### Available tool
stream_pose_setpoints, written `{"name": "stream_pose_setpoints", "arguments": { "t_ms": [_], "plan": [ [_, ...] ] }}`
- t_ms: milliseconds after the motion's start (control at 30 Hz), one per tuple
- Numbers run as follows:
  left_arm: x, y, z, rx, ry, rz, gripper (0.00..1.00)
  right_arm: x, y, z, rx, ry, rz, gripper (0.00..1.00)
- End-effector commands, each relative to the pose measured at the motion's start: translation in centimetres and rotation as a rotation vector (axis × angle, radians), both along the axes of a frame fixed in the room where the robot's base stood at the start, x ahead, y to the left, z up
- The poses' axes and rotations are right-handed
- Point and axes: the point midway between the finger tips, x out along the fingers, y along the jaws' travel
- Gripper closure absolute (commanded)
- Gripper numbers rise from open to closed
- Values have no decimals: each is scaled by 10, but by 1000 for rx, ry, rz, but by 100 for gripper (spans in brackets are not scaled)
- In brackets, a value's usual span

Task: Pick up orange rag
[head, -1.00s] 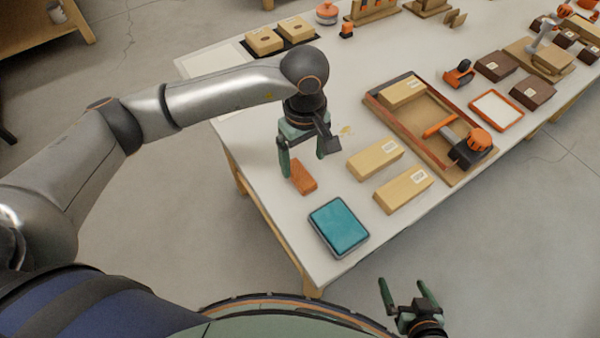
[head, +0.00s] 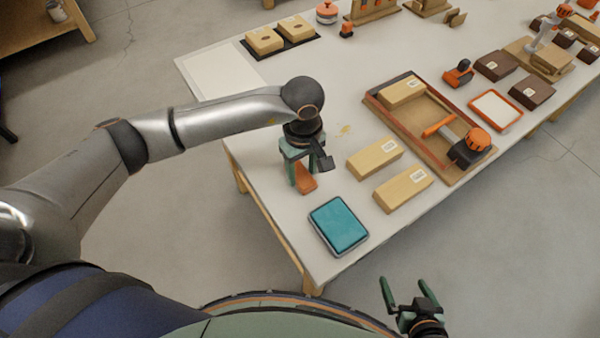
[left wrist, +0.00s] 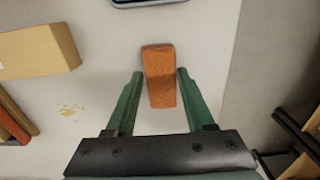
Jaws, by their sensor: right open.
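The orange rag (head: 307,184) is a small folded rectangle lying on the white table near its left edge. My left gripper (head: 303,180) is right above it, pointing down, and partly hides it in the head view. In the left wrist view the rag (left wrist: 159,72) lies between the two green fingertips of the open gripper (left wrist: 160,74), with a gap on both sides. I cannot tell how high the fingers are above the table. My right gripper (head: 408,290) is open and empty, off the table's front edge.
A teal pad in a grey tray (head: 339,226) lies just in front of the rag. Two tan boxes (head: 375,159) (head: 403,189) lie to its right. A wooden tray (head: 440,165) with a box and an orange-handled tool is further right.

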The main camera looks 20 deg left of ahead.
Motion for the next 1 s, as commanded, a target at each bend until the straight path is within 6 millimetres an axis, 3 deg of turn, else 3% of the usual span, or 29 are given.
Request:
{"name": "stream_pose_setpoints", "arguments": {
  "t_ms": [33, 467, 767, 1000],
  "plan": [
    [0, 0, 0, 0, 0, 0, 53, 0, 0, 0, 0, 1, 0, 0],
    [0, 0, 0, 0, 0, 0, 100, 0, 0, 0, 0, 2, 0, 0],
    [0, 0, 2, 0, -1, 0, 100, -1, 0, -1, 0, 2, 0, 0],
    [1, 0, 27, -1, -6, -1, 100, -1, 1, -6, 1, 6, 1, 0]
  ]
}}
